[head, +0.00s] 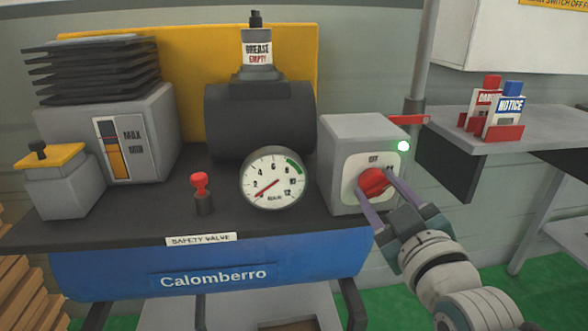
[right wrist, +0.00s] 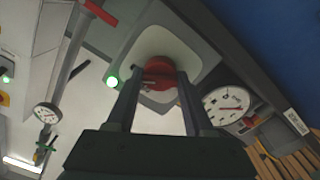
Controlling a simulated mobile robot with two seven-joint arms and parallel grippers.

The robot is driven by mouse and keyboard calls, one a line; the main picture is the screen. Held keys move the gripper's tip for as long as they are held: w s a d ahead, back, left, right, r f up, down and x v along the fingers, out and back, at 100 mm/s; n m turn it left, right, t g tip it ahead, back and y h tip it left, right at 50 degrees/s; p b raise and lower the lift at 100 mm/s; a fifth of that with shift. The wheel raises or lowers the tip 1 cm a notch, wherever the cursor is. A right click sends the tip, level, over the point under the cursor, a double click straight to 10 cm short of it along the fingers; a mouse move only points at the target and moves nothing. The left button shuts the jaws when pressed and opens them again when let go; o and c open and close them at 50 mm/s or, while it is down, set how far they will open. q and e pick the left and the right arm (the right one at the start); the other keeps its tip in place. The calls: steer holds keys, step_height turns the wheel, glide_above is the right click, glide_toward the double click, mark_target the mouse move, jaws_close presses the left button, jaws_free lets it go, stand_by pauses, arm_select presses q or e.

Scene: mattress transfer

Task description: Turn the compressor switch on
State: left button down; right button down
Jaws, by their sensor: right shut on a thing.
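The compressor switch is a red rotary knob (head: 373,181) on a white plate on the front of a grey box (head: 350,143), at the right end of the compressor. The word OFF shows above the knob; the knob's exact pointing is hard to tell. My left gripper is not in view.
The pressure gauge (head: 272,178) stands left of the switch box, its needle at the low end. Left of it is a red-topped safety valve (head: 200,190). A blue tank (head: 215,275) lies below. A shelf (head: 470,128) with red and blue tags is at right.

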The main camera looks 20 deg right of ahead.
steer(key=shift+f+m, duration=0.1)
steer(key=shift+m, duration=0.3)
steer(key=shift+c, duration=1.4)
jaws_free()
steer(key=p+v, duration=0.1)
steer(key=v, duration=0.9)
steer(key=shift+p, duration=0.3)
steer(key=shift+w, duration=0.1)
